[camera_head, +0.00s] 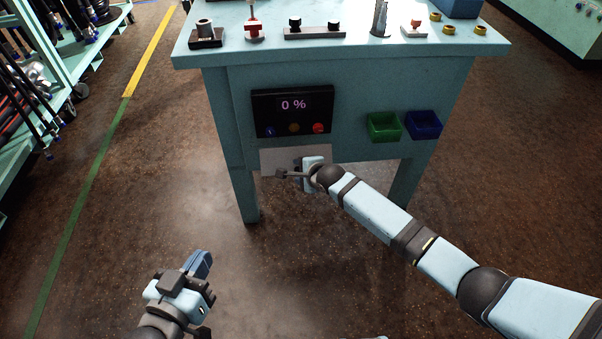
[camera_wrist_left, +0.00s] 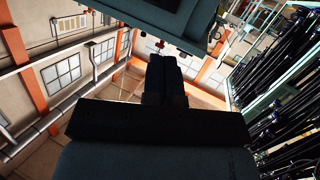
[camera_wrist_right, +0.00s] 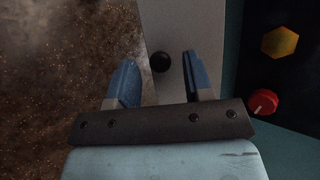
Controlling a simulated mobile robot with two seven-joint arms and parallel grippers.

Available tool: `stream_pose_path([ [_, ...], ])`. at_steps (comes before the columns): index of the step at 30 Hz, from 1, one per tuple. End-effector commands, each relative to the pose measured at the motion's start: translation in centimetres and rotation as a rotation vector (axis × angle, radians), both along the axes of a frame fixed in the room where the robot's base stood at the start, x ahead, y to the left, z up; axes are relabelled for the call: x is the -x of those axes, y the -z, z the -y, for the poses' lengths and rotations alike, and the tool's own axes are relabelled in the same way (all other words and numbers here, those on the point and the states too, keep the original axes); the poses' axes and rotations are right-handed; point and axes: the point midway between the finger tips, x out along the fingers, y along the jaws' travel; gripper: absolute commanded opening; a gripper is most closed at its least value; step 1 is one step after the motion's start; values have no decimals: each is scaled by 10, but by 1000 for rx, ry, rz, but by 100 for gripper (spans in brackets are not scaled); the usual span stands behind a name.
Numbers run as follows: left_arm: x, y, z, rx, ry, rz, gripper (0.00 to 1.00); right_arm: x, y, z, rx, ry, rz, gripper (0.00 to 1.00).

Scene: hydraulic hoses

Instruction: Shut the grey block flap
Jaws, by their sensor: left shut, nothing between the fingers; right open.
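The grey flap (camera_head: 275,158) is a flat plate under the black display panel at the front of the teal bench. In the right wrist view the flap (camera_wrist_right: 183,22) carries a round black knob (camera_wrist_right: 160,62). My right gripper (camera_head: 284,174) is at the flap and hides part of it. In its wrist view the gripper (camera_wrist_right: 160,80) is open, with the knob in line between its two blue fingertips; contact cannot be told. How far the flap stands open cannot be told. My left gripper (camera_head: 203,262) is shut and empty, low over the floor, away from the bench.
The display panel (camera_head: 292,113) reads 0 % and has several buttons. A green bin (camera_head: 384,127) and a blue bin (camera_head: 423,125) hang to its right. Fittings stand on the bench top (camera_head: 350,45). A hose rack is at the far left. The floor before the bench is clear.

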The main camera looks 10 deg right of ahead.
Motion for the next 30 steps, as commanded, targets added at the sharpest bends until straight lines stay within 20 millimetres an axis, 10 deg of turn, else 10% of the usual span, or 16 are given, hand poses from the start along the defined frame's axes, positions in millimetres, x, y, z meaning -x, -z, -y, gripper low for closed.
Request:
stream_pose_path([
  [8, 0, -2, 1, 4, 1, 6, 0, -1, 1, -1, -1, 0, 0, 47],
  [15, 0, -2, 1, 4, 2, 6, 0, -1, 1, -1, -1, 1, 0, 0],
  [25, 0, -2, -2, -23, -1, -23, 0, 0, -3, -2, -3, 1, -12, 0],
  [30, 18, 37, -22, -112, -35, -205, 0, 1, -8, -2, -5, 3, -41, 0],
])
